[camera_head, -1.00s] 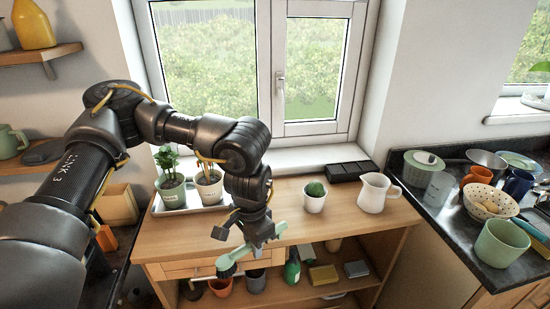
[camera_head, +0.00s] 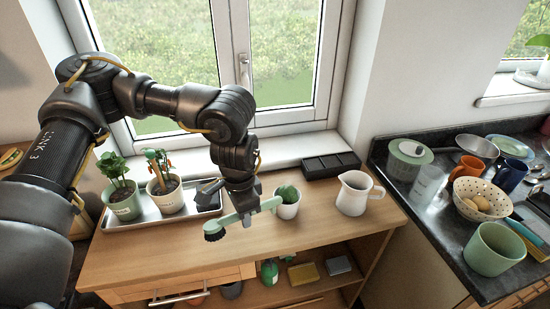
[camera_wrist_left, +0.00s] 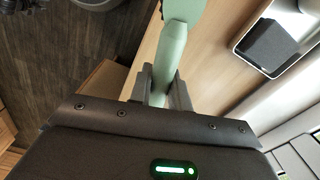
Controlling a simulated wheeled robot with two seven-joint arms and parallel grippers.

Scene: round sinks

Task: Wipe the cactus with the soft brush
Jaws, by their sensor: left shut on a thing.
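My left gripper (camera_head: 246,213) is shut on the pale green handle of the soft brush (camera_head: 268,205). The brush's dark bristled head points to the left, and its handle reaches right toward the cactus. The brush is over the tabletop. In the left wrist view, the green brush (camera_wrist_left: 173,42) runs up between the fingers (camera_wrist_left: 163,92). My right gripper is not in view.
A grey tray (camera_head: 148,223) holds two potted plants on the left. A white jug (camera_head: 354,194) stands right of the cactus, with a black box (camera_head: 330,165) behind. The front of the wooden table (camera_head: 310,232) is clear. A dark counter with dishes is at right.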

